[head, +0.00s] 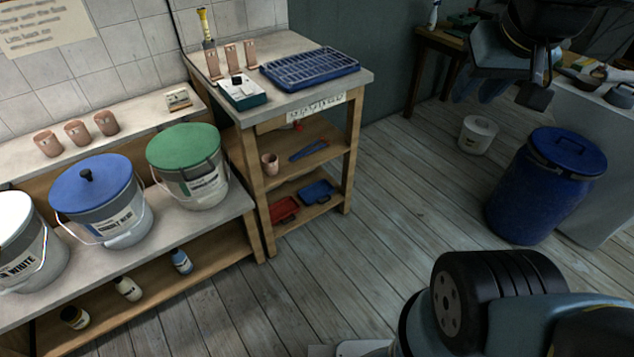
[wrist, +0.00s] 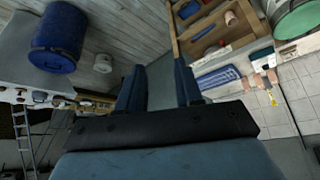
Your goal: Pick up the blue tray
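A blue ribbed tray (head: 310,69) lies flat on top of the wooden shelf stand in the head view, near its right edge. It also shows in the wrist view (wrist: 218,77), right of the fingers. A smaller blue tray (head: 318,191) sits on the stand's bottom shelf beside a red tray (head: 283,209). My gripper (head: 508,90) is at the upper right of the head view, well away from both blue trays. In the wrist view my gripper (wrist: 159,66) has its two fingers apart with nothing between them.
A white-and-teal box (head: 243,91) and several terracotta pieces (head: 232,57) stand beside the ribbed tray. Lidded buckets (head: 187,165) line the left bench. A blue barrel (head: 545,187) and a white bucket (head: 478,135) stand at right. The plank floor (head: 400,180) between is clear.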

